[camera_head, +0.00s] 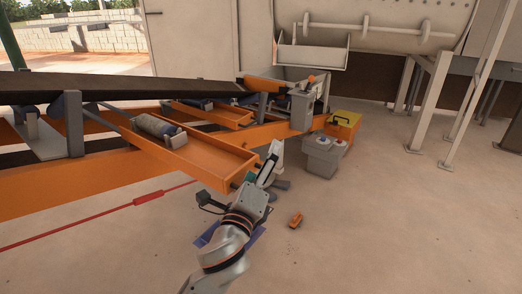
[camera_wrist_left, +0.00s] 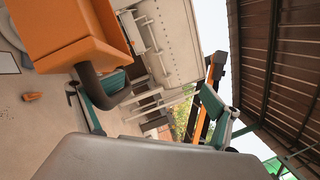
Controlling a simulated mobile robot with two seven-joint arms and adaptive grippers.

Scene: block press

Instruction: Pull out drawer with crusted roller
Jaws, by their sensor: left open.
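An orange drawer (camera_head: 205,157) sticks out of the conveyor frame toward me. A grey, rough-looking roller (camera_head: 158,126) lies in its inner part. My left gripper (camera_head: 264,174) is at the drawer's outer end, fingers open. In the left wrist view the drawer's orange end (camera_wrist_left: 65,28) fills the upper left, with a dark curved handle (camera_wrist_left: 112,95) on it. The handle lies close to the left-hand finger of my left gripper (camera_wrist_left: 145,98). I cannot tell whether they touch. My right gripper is not in view.
A second orange drawer (camera_head: 218,116) sits farther back under the dark belt (camera_head: 120,84). A grey box with buttons (camera_head: 322,155) and a yellow box (camera_head: 343,124) stand right of the drawers. A small orange object (camera_head: 296,219) lies on the floor. A red bar (camera_head: 148,198) runs along the left floor. The right floor is clear.

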